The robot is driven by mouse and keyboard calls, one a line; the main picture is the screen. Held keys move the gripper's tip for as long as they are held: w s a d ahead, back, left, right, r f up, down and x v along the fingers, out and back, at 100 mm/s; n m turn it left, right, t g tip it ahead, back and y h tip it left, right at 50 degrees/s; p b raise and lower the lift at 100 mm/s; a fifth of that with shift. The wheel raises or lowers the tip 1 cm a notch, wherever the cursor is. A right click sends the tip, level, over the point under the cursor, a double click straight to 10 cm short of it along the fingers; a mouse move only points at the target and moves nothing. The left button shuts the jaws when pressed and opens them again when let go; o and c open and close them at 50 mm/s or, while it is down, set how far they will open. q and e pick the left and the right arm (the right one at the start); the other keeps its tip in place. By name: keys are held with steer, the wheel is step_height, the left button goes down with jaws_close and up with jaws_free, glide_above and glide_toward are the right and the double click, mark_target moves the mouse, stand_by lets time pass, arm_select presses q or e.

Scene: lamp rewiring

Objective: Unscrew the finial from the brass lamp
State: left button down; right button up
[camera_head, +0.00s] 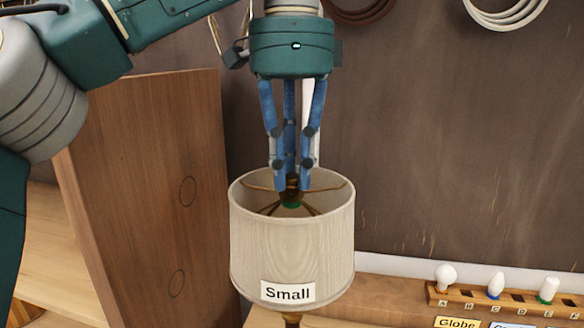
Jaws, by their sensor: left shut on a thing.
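The brass lamp wears a pale fabric shade (290,245) with a "Small" label (288,292). A short piece of its brass stem (291,321) shows below the shade. My right gripper is out of view.
A wooden rack (470,302) at the lower right holds a white bulb (446,275), a blue-based bulb (495,285) and a green-based bulb (547,289). A "Globe" label (457,323) lies before it. A tall wooden panel (150,190) stands left of the lamp. Cable coils hang above.

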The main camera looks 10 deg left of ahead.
arm_select(q)
steer(key=shift+f+n, duration=0.1)
steer(key=shift+n, duration=0.9)
steer(key=n+b, duration=0.3)
steer(key=shift+f, duration=0.2)
steer(key=shift+s+r+n+b, duration=0.1)
steer(key=shift+r+n+b, duration=0.05)
steer(key=shift+n+b, duration=0.6)
steer(key=shift+r+n, duration=0.1)
steer(key=shift+n, duration=0.15)
steer(key=c, duration=1.6)
jaws_free()
steer(key=shift+o, duration=0.2)
steer(key=shift+a, duration=0.1)
